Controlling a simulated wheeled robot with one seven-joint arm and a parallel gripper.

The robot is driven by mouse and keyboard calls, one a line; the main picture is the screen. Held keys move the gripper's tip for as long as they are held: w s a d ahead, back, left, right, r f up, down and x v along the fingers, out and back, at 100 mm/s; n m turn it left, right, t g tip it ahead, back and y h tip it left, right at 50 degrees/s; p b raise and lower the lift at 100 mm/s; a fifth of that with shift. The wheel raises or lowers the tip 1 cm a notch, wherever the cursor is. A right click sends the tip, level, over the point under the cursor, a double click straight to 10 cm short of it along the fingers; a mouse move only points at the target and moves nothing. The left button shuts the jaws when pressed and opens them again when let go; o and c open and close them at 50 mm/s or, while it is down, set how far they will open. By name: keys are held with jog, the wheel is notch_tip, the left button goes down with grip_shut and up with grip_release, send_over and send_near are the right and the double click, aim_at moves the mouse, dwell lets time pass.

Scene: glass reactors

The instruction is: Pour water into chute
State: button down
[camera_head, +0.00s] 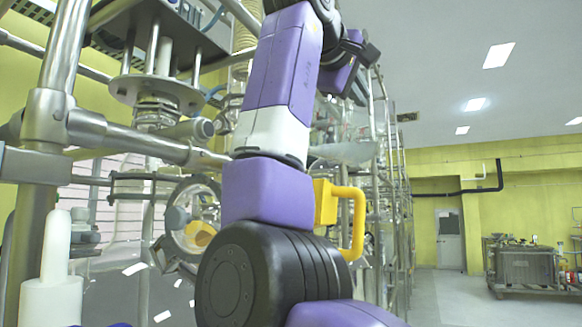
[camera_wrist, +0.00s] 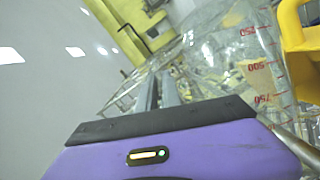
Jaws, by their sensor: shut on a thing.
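A clear beaker (camera_wrist: 255,62) with red graduation marks stands out on the right of the wrist view, beside my gripper's fingers (camera_wrist: 160,92). My gripper (camera_head: 358,62) is high in the head view, just right of my upper arm, and is shut on the beaker; the exact contact is hard to see. A clear vessel surface (camera_head: 345,152) shows below it, partly behind my arm. I cannot tell how much water is in the beaker. A round glass opening with yellow inside (camera_head: 197,232) sits left of my arm; I cannot tell whether it is the chute.
Steel pipe framework (camera_head: 48,110) and a flanged column (camera_head: 155,92) crowd the left. A white post (camera_head: 55,250) stands at the front left. More racks of glassware and pipes rise behind my arm. The floor (camera_head: 450,300) at right is open, with a metal cart (camera_head: 525,265) beyond.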

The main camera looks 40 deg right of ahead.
jog(key=shift+w+a+r+n+h+p, duration=0.2)
jog(key=shift+w+a+r+n+p, duration=0.1)
jog(key=shift+w+a+r+n, duration=0.25)
jog(key=shift+w+a+r+n+h+p, duration=0.25)
jog(key=shift+w+a+r+n, duration=0.1)
jog(key=shift+w+r, duration=0.35)
dwell(2.4)
jog(key=shift+w+a+r+n+p, duration=0.15)
jog(key=shift+w+r+n+p, duration=0.1)
jog(key=shift+r+n+p, duration=0.15)
dwell(0.5)
jog(key=shift+w+a+r+n+h+p, duration=0.3)
jog(key=shift+w+a+n, duration=0.15)
jog(key=shift+w, duration=0.1)
jog(key=shift+w+a+r+n+h+p, duration=0.3)
jog(key=shift+w+n, duration=0.15)
jog(key=shift+w, duration=0.1)
dwell(0.4)
